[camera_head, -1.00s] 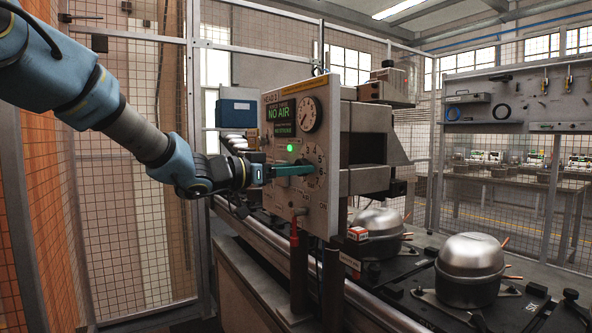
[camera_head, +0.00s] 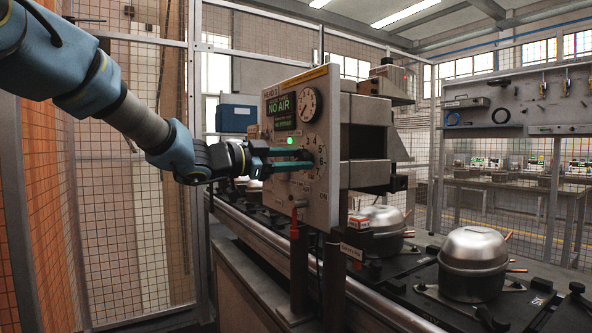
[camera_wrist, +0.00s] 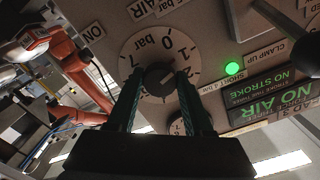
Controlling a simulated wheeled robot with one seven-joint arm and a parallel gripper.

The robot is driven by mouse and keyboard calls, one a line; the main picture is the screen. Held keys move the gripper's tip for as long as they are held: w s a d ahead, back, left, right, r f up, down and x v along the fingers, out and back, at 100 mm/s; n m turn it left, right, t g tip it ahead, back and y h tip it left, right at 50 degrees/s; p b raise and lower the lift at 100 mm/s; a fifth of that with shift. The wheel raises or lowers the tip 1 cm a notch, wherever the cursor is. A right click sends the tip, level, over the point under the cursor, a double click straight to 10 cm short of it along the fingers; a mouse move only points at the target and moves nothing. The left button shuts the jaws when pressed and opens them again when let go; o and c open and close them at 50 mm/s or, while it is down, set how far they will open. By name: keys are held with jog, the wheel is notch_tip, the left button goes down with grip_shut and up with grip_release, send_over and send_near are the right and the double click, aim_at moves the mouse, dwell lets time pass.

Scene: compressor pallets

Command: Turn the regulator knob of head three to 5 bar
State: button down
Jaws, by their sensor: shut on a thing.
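The regulator dial (camera_wrist: 140,45) shows in the wrist view as a pale disc with "bar" and numbers, turned in the picture. The dark round knob (camera_wrist: 158,78) sits at its centre. My gripper (camera_head: 310,160) is shut on the knob, one teal finger on each side of it. The fingers cover part of the scale, and I cannot read the knob's setting. In the head view the panel (camera_head: 325,210) carries the dial, with the numbers down its right side partly behind the fingers.
A round gauge (camera_head: 309,105) and a green "NO AIR" display (camera_head: 281,105) sit above the dial. A green lamp (camera_wrist: 232,68) is lit close beside it. A dark lever (camera_wrist: 273,22) stands out from the panel. Silver compressors (camera_head: 473,262) stand on the line at right.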

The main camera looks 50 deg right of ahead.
jog(key=m+b, duration=1)
jog(key=m, duration=0.2)
jog(key=shift+f+m+b, duration=0.15)
jog(key=shift+m+b, duration=0.15)
jog(key=shift+m, duration=0.1)
jog(key=m+b, duration=0.3)
jog(key=shift+m, duration=0.4)
jog(key=m+b, duration=0.3)
jog(key=m, duration=0.1)
jog(key=shift+b, duration=0.4)
jog(key=m+b, duration=0.3)
jog(key=m, duration=0.2)
jog(key=shift+b, duration=0.3)
jog(key=m+b, duration=0.3)
jog(key=m, duration=0.1)
jog(key=shift+s+r+m+b, duration=0.1)
jog(key=shift+r+m+b, duration=0.1)
jog(key=shift+m+b, duration=1.15)
jog(key=shift+m, duration=0.55)
